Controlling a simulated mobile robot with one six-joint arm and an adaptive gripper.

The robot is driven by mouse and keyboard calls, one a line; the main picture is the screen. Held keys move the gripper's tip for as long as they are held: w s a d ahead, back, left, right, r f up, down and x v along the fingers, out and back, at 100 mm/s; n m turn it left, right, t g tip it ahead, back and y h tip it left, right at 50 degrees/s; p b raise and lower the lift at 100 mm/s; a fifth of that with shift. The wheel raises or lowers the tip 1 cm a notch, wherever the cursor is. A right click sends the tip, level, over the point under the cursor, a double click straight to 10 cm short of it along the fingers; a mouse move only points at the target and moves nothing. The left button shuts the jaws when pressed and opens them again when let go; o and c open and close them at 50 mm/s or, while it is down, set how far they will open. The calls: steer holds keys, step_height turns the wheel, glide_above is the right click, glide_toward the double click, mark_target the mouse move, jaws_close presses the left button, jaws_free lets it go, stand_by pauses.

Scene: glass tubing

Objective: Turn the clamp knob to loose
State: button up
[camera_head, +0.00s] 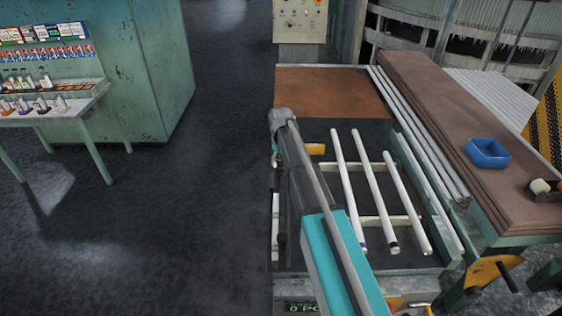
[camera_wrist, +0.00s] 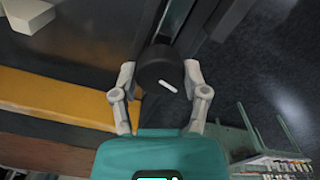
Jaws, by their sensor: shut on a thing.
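The clamp knob (camera_wrist: 153,66) is a dark round knob with a short white mark, seen in the wrist view. The mark slants from upper left to lower right. My gripper (camera_wrist: 160,68) has its two pale fingers on either side of the knob and is shut on it. In the head view my own arm hides the knob and most of the gripper. The knob's loose and tight labels cannot be made out.
A yellow bar (camera_wrist: 62,97) lies beside the knob in the wrist view. In the head view several white glass tubes (camera_head: 371,185) lie on the rack right of my arm. A blue bin (camera_head: 488,153) sits on the brown bench top. Floor to the left is open.

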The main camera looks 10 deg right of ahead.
steer(key=shift+n, duration=0.9)
steer(key=o, duration=1.1)
steer(key=shift+o, duration=0.2)
steer(key=shift+m, duration=0.3)
